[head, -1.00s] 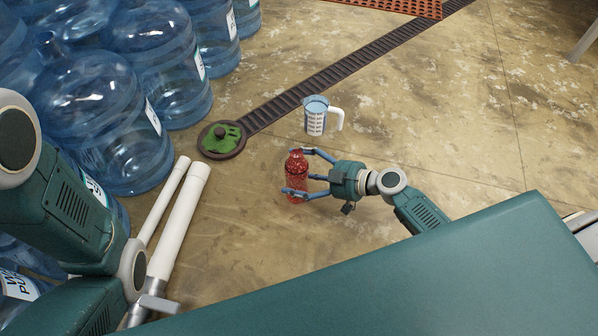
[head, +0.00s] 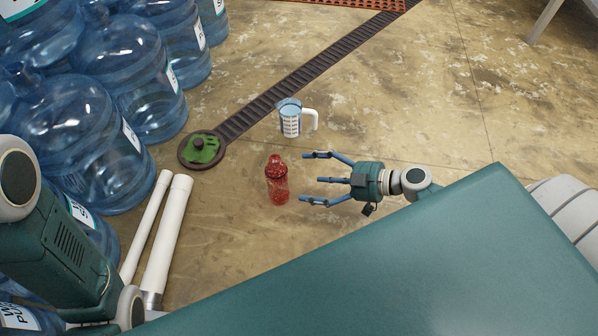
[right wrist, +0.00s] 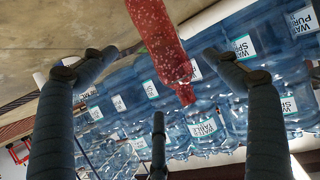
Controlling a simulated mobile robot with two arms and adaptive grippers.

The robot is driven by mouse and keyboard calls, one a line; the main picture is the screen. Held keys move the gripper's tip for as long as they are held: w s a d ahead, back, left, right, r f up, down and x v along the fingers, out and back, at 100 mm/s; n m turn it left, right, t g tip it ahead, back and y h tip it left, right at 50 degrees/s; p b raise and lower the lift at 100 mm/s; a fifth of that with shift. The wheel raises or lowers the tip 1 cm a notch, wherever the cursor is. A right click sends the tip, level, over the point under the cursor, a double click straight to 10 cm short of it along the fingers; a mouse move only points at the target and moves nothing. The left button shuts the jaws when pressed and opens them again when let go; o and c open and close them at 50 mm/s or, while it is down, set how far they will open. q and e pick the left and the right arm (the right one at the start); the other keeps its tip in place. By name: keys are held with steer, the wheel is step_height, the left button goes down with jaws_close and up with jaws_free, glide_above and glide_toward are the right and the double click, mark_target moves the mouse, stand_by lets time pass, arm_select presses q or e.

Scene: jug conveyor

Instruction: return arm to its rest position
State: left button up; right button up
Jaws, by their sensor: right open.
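My right gripper (head: 316,178) is open and empty in the head view, its fingers pointing left. A speckled red bottle (head: 277,182) stands upright on the floor just left of the fingertips, with a gap between them. In the right wrist view the red bottle (right wrist: 158,40) shows beyond the spread fingers of the right gripper (right wrist: 160,75), and they do not touch it. My left arm shows at the left edge of the head view; its gripper is not visible.
A measuring jug (head: 290,119) stands behind the bottle. A green-topped round floor plate (head: 202,149) ends the dark drain strip (head: 300,80). Large blue water jugs (head: 85,130) crowd the left, beside white pipes (head: 165,240). Floor right of the jug is clear.

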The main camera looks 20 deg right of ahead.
steer(key=shift+s+d+r, duration=0.15)
steer(key=shift+s+d, duration=0.1)
stand_by(0.4)
